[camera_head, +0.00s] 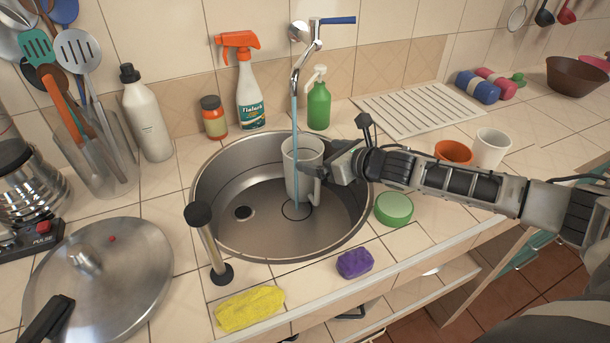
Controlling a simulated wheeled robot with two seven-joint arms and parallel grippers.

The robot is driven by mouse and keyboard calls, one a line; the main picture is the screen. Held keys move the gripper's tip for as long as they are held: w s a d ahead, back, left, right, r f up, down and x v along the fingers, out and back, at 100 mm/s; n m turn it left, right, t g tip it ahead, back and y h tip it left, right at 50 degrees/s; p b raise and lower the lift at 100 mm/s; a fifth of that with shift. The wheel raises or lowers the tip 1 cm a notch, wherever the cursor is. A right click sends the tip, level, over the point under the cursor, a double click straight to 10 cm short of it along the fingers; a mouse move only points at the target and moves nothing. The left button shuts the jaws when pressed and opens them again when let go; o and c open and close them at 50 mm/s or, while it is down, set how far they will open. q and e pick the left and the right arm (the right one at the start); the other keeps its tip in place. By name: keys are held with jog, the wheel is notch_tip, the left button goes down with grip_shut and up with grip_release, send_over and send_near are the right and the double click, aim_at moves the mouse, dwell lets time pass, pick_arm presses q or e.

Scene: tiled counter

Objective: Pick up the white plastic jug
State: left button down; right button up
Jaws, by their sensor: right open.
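The white plastic jug (300,172) stands in the round steel sink (225,215), right of its middle, with its handle toward the lower right. The blue water stream from the tap passes in front of or into the jug; I cannot tell which. My right gripper (318,172) comes in from the right and is at the jug's right side, over the sink. Its jaws are open, and part of the jug's right side is hidden behind them. I cannot tell whether a finger touches the jug. My left gripper is not in view.
The tap (302,45) with a blue lever rises behind the sink. A plunger-like tool (208,240), yellow sponge (250,308), purple sponge (355,263) and green round container (394,208) line the front and right. Bottles stand behind. Cups (491,147) stand beyond my forearm.

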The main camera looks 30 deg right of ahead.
aim_at(311, 148)
jog(key=b+x, duration=0.3)
jog(key=x, duration=0.2)
jog(key=shift+d, duration=0.1)
jog(key=c, duration=1.2)
notch_tip(311, 148, up, 8)
jog(key=p, duration=0.3)
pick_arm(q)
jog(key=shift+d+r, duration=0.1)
pick_arm(e)
jog(key=s+a, duration=0.1)
jog(key=a, duration=0.5)
jog(key=s+a, duration=0.1)
jog(key=a, duration=0.4)
jog(key=s+a+f, duration=0.1)
jog(key=a, duration=0.5)
jog(key=shift+s+a, duration=0.1)
jog(key=shift+a, duration=0.25)
